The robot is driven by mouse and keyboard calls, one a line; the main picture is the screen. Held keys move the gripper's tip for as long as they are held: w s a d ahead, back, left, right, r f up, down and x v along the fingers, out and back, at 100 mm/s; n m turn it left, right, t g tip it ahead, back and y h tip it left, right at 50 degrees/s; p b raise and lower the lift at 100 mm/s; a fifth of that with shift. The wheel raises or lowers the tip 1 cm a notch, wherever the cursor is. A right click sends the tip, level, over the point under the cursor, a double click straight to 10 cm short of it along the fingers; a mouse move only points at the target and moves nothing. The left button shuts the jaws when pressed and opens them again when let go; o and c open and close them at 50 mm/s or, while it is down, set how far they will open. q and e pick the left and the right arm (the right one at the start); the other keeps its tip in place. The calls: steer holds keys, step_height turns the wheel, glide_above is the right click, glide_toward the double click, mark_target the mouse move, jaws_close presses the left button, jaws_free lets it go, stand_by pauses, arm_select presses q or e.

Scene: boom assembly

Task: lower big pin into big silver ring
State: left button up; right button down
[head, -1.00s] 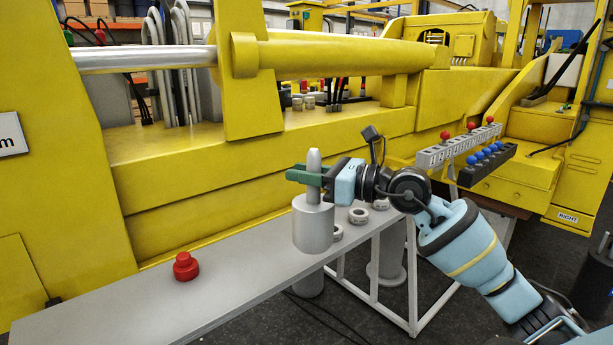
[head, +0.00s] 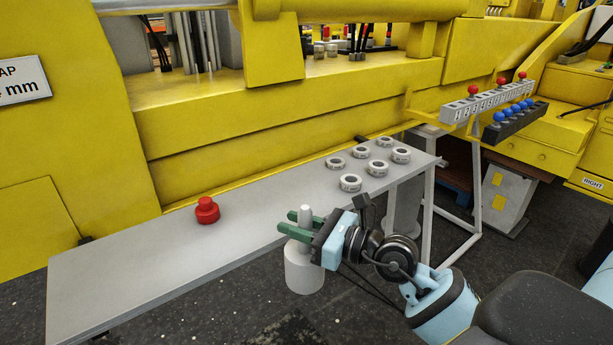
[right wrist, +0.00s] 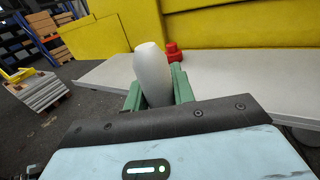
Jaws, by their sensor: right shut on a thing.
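My right gripper (head: 300,224) has green fingers shut around the narrow upper part of a big grey pin (head: 304,270). The pin hangs upright, its thick body below the fingers, in front of the bench's front edge. In the right wrist view the pin's rounded pale top (right wrist: 152,73) stands between the green fingers. Several small silver-grey rings (head: 350,183) lie flat on the bench, behind and right of the pin. I cannot pick out a big silver ring. My left gripper is not in view.
The grey bench (head: 150,270) carries a red button-like piece (head: 207,210) and has clear room at its left. A yellow machine (head: 240,140) stands behind it. A rack with red and blue knobs (head: 490,104) is at the right. Dark floor lies in front.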

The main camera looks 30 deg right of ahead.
mark_target(297, 265)
steer(key=shift+m+t+h, duration=0.5)
steer(key=shift+h, duration=0.2)
steer(key=s+a+f, duration=0.1)
steer(key=s+f, duration=0.2)
steer(key=s+a+f, duration=0.1)
steer(key=f, duration=0.1)
steer(key=shift+s+a+f, duration=0.2)
steer(key=shift+s+a, duration=0.1)
steer(key=shift+s, duration=0.05)
steer(key=shift+a, duration=0.15)
